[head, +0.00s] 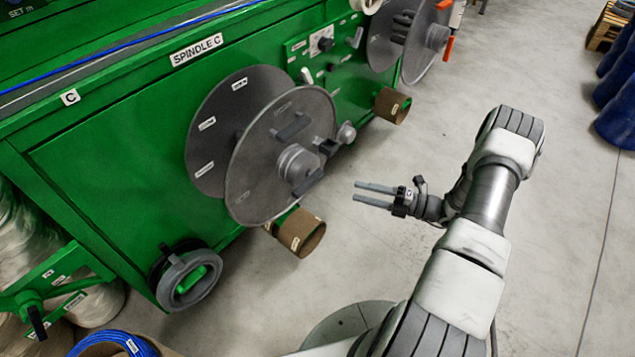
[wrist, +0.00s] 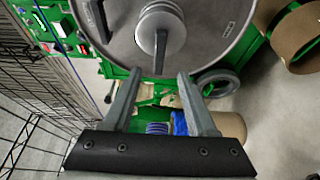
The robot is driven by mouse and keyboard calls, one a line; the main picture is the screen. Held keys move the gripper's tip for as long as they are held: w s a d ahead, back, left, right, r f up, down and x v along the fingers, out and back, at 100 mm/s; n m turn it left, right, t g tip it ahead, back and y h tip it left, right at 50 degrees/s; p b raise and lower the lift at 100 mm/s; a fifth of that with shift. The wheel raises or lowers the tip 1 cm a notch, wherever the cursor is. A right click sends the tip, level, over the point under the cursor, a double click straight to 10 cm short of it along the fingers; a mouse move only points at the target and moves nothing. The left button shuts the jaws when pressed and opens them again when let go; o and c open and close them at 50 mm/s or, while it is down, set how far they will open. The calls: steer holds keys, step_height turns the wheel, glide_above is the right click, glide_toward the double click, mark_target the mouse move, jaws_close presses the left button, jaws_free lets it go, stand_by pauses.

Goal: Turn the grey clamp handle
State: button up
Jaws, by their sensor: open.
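The grey clamp handle (head: 308,182) is a short bar across the round hub (head: 297,163) at the centre of the front grey disc (head: 262,165) under the SPINDLE C label. In the wrist view the handle (wrist: 160,50) runs up and down on the hub, its lower end near the gap between my fingertips. My gripper (head: 358,192) is open and empty, to the right of the handle in the head view, with clear space between them. In the wrist view both fingers of my gripper (wrist: 159,76) point toward the disc.
The green machine (head: 110,160) fills the left. Wire mesh (wrist: 40,90) lines the wrist view's left. Concrete floor is open around my arm.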

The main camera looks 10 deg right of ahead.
mark_target(316, 181)
steer(key=b+x, duration=0.1)
steer(key=x, duration=1.2)
steer(key=shift+s+b, duration=0.1)
steer(key=shift+b, duration=0.3)
jaws_close()
stand_by(0.6)
